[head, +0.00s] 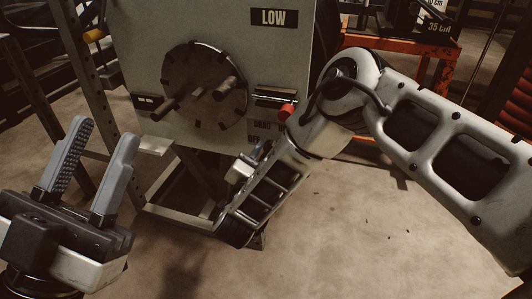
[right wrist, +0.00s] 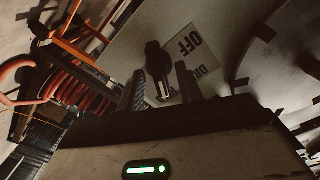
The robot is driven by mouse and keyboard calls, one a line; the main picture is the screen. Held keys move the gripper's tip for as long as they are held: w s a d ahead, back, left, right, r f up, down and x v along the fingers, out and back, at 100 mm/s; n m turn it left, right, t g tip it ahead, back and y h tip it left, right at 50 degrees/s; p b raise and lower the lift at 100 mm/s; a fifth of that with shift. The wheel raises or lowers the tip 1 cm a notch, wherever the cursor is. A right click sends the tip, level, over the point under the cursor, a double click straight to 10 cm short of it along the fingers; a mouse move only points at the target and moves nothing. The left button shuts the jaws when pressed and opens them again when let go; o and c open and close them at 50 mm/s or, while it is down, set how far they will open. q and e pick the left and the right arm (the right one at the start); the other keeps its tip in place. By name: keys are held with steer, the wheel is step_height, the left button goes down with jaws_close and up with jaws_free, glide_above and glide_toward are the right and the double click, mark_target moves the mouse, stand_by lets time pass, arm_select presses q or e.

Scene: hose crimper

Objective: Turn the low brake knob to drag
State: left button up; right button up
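The grey panel (head: 150,40) with the LOW sign (head: 273,17) stands upright in the head view. DRAG (head: 262,125) and a partly covered OFF label show low on it. The right wrist view shows a dark knob (right wrist: 159,72) beside the OFF label (right wrist: 190,42) and a partly hidden DR... label. My right gripper (right wrist: 162,78) has its fingers apart, on either side of the knob; I cannot tell whether they touch it. Its fingers are largely hidden in the head view. My left gripper (head: 105,130) is open and empty at lower left, away from the panel.
A dark round disc (head: 205,85) with protruding handles is on the panel. A red-tipped piece (head: 287,110) sticks out at its lower right. An orange frame (head: 440,60) stands behind at right, with red coiled hose (head: 518,105). The floor (head: 360,235) at lower right is clear.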

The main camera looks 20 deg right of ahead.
steer(key=shift+c, duration=0.2)
jaws_close()
arm_select(q)
steer(key=shift+w+a+f+n+y+p, duration=0.1)
steer(key=shift+w+f+n+y+p, duration=0.3)
steer(key=shift+n+y, duration=0.3)
steer(key=shift+w+f+n+y+p, duration=0.15)
steer(key=shift+f+n+y, duration=0.35)
steer(key=shift+n, duration=0.25)
steer(key=shift+w+a+f+n+y+p, duration=0.15)
steer(key=shift+f+n+y+p, duration=0.25)
steer(key=shift+n+y, duration=0.3)
arm_select(e)
steer(key=shift+w+a+n, duration=0.1)
steer(key=shift+a+n, duration=0.05)
steer(key=shift+n, duration=2.75)
steer(key=shift+a+n, duration=0.1)
steer(key=shift+n, duration=2.8)
arm_select(q)
steer(key=shift+d+f, duration=0.1)
steer(key=shift+f, duration=0.05)
